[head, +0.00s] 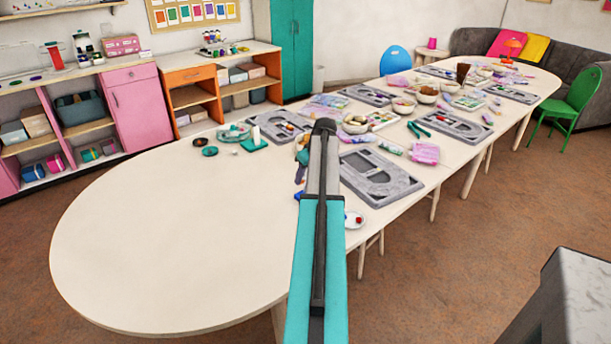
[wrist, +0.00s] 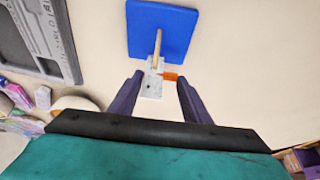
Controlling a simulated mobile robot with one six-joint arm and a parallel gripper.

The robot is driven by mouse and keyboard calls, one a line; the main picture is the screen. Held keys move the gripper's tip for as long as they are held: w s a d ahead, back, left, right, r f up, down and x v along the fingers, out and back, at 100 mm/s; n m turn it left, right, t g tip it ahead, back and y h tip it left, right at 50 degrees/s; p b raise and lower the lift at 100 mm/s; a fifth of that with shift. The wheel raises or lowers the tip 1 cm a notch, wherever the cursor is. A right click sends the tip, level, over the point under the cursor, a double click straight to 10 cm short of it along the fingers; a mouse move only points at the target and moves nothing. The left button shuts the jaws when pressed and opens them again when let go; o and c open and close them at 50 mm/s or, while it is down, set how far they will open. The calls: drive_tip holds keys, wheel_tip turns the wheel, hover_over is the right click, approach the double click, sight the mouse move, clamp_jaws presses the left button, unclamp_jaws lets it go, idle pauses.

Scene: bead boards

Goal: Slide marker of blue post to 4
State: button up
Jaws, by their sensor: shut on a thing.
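In the wrist view the blue post's square blue base (wrist: 175,20) is at the top centre, with a thin wooden rod (wrist: 157,48) in front of it. A pale grey strip (wrist: 153,88) with dark marks lies below the rod. The orange marker (wrist: 170,76) sticks out to the right of the strip. My gripper (wrist: 160,77) has its purple fingers on both sides of the strip and is shut on the marker, whose orange end meets the right finger. Contact at the left finger is unclear. In the head view my arm hides most of this spot.
A grey bead board (wrist: 40,40) lies to the left in the wrist view. In the head view another grey board (head: 375,175) lies right of my arm, and a green-based post (head: 254,142) stands left of it. The near left of the table (head: 165,235) is clear.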

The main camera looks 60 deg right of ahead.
drive_tip(key=shift+f, duration=0.55)
drive_tip(key=o, duration=1.1)
drive_tip(key=shift+s+r, duration=0.1)
drive_tip(key=shift+r, duration=0.05)
drive_tip(key=b+v, duration=0.1)
drive_tip(key=v, duration=1.2)
drive_tip(key=shift+s+a+r+b, duration=0.15)
drive_tip(key=shift+r+b, duration=0.1)
drive_tip(key=shift+b, duration=0.15)
